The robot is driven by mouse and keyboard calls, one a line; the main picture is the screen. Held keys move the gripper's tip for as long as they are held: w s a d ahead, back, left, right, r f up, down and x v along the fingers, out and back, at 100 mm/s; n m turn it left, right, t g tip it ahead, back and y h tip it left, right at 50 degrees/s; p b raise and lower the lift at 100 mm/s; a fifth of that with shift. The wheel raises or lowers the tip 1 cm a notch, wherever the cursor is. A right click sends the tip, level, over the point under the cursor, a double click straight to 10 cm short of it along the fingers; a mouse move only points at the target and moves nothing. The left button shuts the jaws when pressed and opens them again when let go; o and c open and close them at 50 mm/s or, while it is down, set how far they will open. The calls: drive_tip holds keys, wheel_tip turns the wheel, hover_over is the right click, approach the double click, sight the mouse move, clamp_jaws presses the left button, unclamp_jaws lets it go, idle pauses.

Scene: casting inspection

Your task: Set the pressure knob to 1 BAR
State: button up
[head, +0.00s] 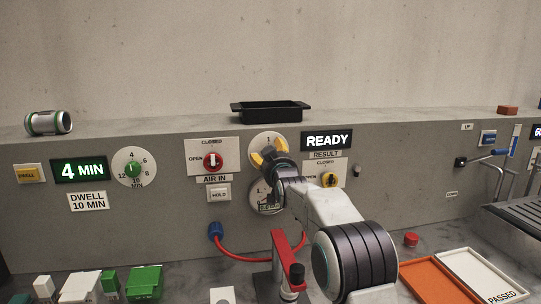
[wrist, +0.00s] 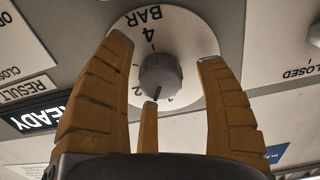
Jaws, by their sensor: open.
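The pressure knob (wrist: 160,75) is a small grey round knob on a white dial plate marked BAR, seen upside down in the wrist view.
The AIR IN switch (head: 212,162) is left of the dial, and the RESULT switch (head: 329,180) and READY display (head: 326,140) are right. A gauge (head: 262,197) sits just below, partly behind my arm. A red hose (head: 240,254) and black tray (head: 270,111) are near.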

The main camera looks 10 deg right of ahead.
drive_tip(key=shift+c, duration=0.4)
drive_tip(key=c, duration=1.1)
